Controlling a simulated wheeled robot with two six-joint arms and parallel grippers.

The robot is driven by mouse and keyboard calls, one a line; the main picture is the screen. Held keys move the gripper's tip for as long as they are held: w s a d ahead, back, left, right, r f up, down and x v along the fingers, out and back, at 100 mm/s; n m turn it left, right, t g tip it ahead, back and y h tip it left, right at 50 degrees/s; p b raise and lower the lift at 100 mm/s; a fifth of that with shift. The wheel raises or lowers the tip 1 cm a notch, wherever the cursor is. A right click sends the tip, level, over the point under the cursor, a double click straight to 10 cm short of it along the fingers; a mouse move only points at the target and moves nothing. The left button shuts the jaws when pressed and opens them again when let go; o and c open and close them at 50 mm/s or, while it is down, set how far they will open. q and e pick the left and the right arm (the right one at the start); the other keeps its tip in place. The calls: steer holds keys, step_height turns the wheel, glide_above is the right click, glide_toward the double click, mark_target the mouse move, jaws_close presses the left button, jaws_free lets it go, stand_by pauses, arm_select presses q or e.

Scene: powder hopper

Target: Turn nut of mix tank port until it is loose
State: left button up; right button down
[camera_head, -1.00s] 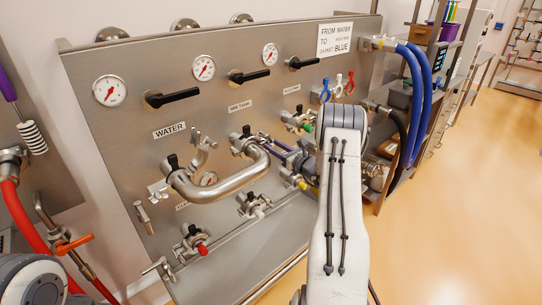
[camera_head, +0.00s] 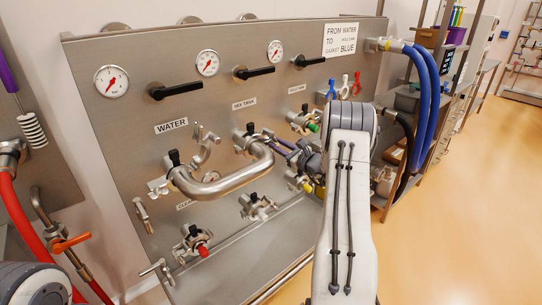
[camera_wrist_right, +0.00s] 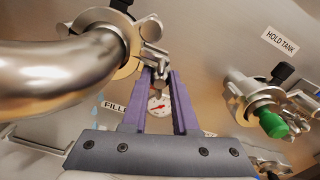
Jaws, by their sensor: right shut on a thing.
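The mix tank port (camera_head: 243,138) is on the steel panel under the "MIX TANK" label, with one end of a curved steel pipe (camera_head: 235,183) clamped to it. Its nut (camera_wrist_right: 158,86) is a small metal piece on the clamp's right side in the right wrist view. My right gripper (camera_head: 273,139) reaches in from the right. Its purple fingers (camera_wrist_right: 160,77) stand on both sides of the nut and are shut on it. The contact itself is small and partly hidden. My left gripper is out of view.
The hold tank port with a green cap (camera_wrist_right: 272,123) is right of the gripper. A lower valve (camera_head: 257,205) and a red-capped valve (camera_head: 195,243) sit below the pipe. Black handles (camera_head: 254,73) and gauges (camera_head: 207,63) are above. Blue hoses (camera_head: 425,100) hang at the right.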

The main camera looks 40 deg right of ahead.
steer(key=n+b, duration=0.1)
steer(key=b, duration=0.1)
steer(key=n+b, duration=0.2)
steer(key=b, duration=0.1)
steer(key=shift+f, duration=0.25)
steer(key=shift+n+b, duration=0.35)
steer(key=shift+n, duration=0.05)
steer(key=shift+r, duration=0.25)
